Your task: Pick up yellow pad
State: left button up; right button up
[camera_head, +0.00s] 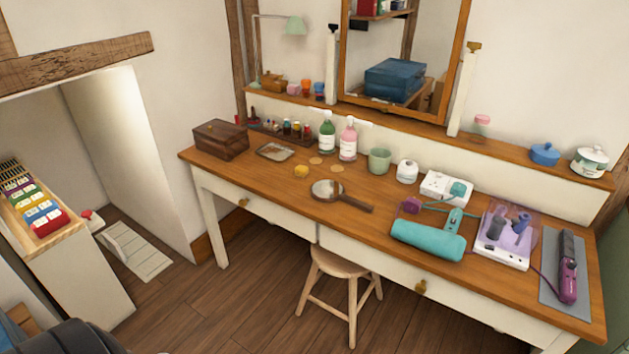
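A small yellow pad (301,171) sits on the wooden dressing table (260,180), left of its middle. It looks short and rounded. Two flat tan discs lie just behind it and to its right, one (316,161) farther back and one (337,168) nearer the green cup. Nothing covers the yellow pad from this side. Neither of my grippers shows in the head view.
A hand mirror (340,194) lies right of the pad. A metal tray (275,152) and dark wooden box (221,139) stand to its left. Green (327,138) and pink (348,144) bottles stand behind. A stool (342,266) is at the table's front.

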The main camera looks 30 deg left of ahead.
aim_at(301, 170)
jog(key=i+j, duration=0.35)
jog(key=j, duration=0.15)
jog(key=i+j+u, duration=0.1)
jog(key=i+j, duration=0.25)
jog(key=j, duration=0.15)
